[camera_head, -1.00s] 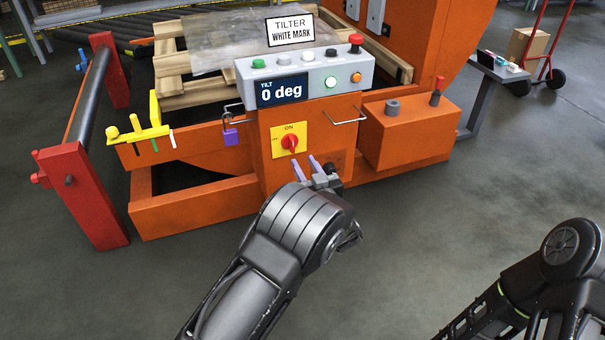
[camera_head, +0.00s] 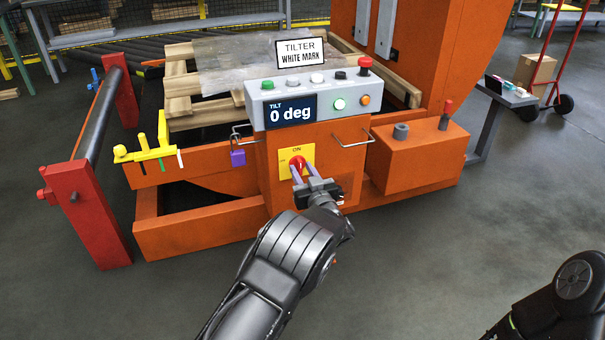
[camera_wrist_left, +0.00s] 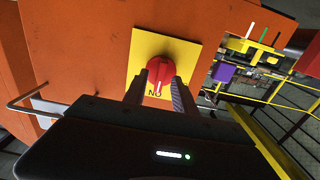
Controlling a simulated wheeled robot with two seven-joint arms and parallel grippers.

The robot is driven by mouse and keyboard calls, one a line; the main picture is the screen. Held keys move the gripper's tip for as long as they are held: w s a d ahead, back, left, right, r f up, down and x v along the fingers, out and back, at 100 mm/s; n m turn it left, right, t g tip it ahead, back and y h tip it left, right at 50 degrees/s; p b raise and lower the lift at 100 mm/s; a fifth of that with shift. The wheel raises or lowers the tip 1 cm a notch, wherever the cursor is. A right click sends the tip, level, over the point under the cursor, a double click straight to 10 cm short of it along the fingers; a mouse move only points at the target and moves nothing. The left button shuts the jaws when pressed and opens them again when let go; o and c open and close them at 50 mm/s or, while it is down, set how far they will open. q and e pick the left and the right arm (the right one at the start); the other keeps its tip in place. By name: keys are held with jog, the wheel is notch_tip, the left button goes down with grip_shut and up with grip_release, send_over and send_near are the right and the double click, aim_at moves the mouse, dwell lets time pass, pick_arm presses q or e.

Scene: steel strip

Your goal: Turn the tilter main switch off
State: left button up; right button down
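The tilter main switch is a red rotary knob (camera_head: 298,163) on a yellow plate (camera_head: 285,170) marked ON, on the orange front of the tilter. In the left wrist view the knob (camera_wrist_left: 160,70) shows between the finger tips, with its white mark toward the ON lettering. My left gripper (camera_head: 301,177) is at the switch, its two fingers apart on either side of the knob. Whether the fingers touch the knob I cannot tell. Of my right arm (camera_head: 575,285) only a dark link shows at the lower right; its gripper is out of view.
Above the switch is a grey control panel (camera_head: 350,88) with buttons and a display (camera_head: 290,112) reading 0 deg. A purple padlock (camera_head: 238,157) hangs left of the switch. A wire handle (camera_head: 354,138) juts out at right. An orange box (camera_head: 420,155) stands to the right.

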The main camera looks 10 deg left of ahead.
pick_arm(q)
grip_shut()
dwell(0.4)
